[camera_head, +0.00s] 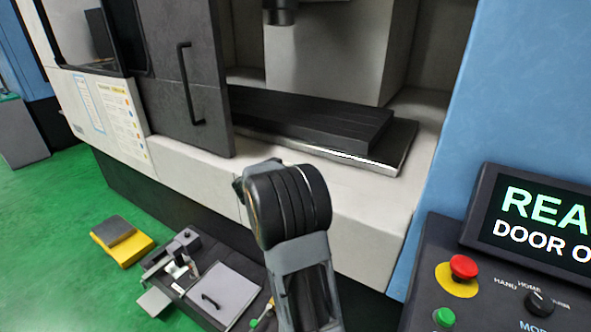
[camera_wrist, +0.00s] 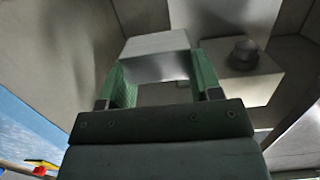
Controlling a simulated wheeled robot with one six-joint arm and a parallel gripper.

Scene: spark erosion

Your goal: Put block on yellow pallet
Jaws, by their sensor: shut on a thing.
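My gripper (camera_wrist: 160,75) shows in the wrist view with two green-lined fingers shut on a pale grey metal block (camera_wrist: 157,44). The block sits between the fingertips and reaches past them. In the head view my own arm stands in front, and the gripper and held block cannot be made out. The yellow pallet (camera_head: 136,252) lies on the green floor at the left of the head view, apart from my arm. A flat dark grey piece (camera_head: 113,232) lies on part of it.
The machine's door (camera_head: 185,75) stands open beside a dark table (camera_head: 310,122), under a spindle head (camera_head: 280,12). A tool tray (camera_head: 215,300) stands in front of the machine. A control panel (camera_head: 500,280) with a red button (camera_head: 464,267) is at right.

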